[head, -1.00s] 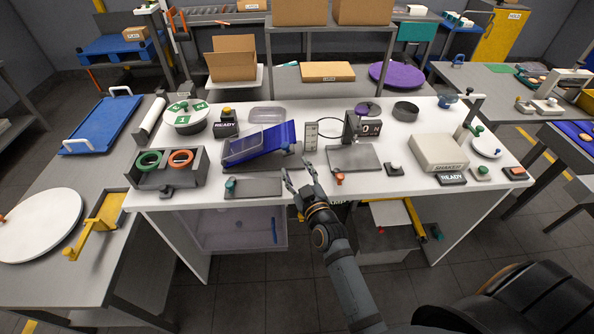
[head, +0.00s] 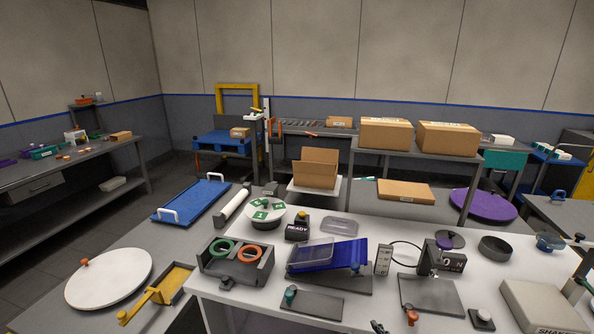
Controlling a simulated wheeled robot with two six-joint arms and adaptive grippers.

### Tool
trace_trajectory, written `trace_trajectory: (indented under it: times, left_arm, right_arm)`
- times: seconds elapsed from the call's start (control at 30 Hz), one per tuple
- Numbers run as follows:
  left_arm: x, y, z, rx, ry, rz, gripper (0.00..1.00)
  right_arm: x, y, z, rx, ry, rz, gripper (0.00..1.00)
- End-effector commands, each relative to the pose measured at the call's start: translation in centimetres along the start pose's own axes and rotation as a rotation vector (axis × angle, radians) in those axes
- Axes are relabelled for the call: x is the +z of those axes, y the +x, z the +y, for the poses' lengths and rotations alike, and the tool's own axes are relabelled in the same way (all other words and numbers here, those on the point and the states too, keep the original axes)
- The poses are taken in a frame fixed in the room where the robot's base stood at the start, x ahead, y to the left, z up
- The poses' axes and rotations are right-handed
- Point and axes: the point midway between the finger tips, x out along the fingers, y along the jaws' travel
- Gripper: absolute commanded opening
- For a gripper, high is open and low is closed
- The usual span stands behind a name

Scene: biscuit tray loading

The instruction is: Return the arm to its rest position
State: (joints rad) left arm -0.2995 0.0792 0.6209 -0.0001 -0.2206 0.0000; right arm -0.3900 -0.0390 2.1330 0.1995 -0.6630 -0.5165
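Only a small dark tip of my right gripper (head: 379,327) shows, at the bottom edge of the head view, just in front of the white bench (head: 235,300). The rest of it and its arm are below the picture. I cannot tell whether it is open or shut, or whether it holds anything. My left gripper is not in view. A clear tray (head: 311,252) rests on the tilted blue ramp (head: 345,254) on the bench.
A grey holder (head: 236,268) with green and orange rings stands left of the ramp. A dark plate (head: 312,303), a grey plate (head: 430,293) and an orange knob (head: 411,316) lie near the bench front. A side table with a white disc (head: 108,280) is at left.

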Motion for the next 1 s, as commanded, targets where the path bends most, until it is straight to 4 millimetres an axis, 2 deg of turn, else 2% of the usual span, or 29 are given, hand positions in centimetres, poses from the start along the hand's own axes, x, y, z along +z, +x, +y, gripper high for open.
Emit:
trace_trajectory:
  times: [0.1, 0.2, 0.4, 0.57, 0.7, 0.87, 1.0]
  left_arm:
    - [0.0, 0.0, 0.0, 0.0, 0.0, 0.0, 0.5]
    - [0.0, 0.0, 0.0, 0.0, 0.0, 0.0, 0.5]
    - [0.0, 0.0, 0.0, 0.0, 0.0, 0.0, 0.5]
    - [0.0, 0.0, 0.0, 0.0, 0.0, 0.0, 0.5]
    - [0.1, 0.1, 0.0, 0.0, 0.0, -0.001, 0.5]
    - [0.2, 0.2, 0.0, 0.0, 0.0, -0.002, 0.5]
    - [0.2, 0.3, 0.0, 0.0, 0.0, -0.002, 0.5]
  right_arm:
    - [3.8, -3.1, -0.6, -0.053, 0.05, -0.214, 0.5]
    - [6.3, -5.7, -0.7, -0.062, 0.094, -0.366, 0.5]
    - [10.0, -11.1, -0.4, -0.028, 0.174, -0.624, 0.5]
    - [12.2, -15.7, 0.1, 0.035, 0.234, -0.807, 0.5]
    - [16.1, -12.4, -0.4, 0.03, 0.24, -0.823, 0.5]
    - [20.9, -9.5, -1.1, 0.028, 0.245, -0.844, 0.5]
    - [26.4, -7.2, -1.9, 0.025, 0.25, -0.867, 0.5]
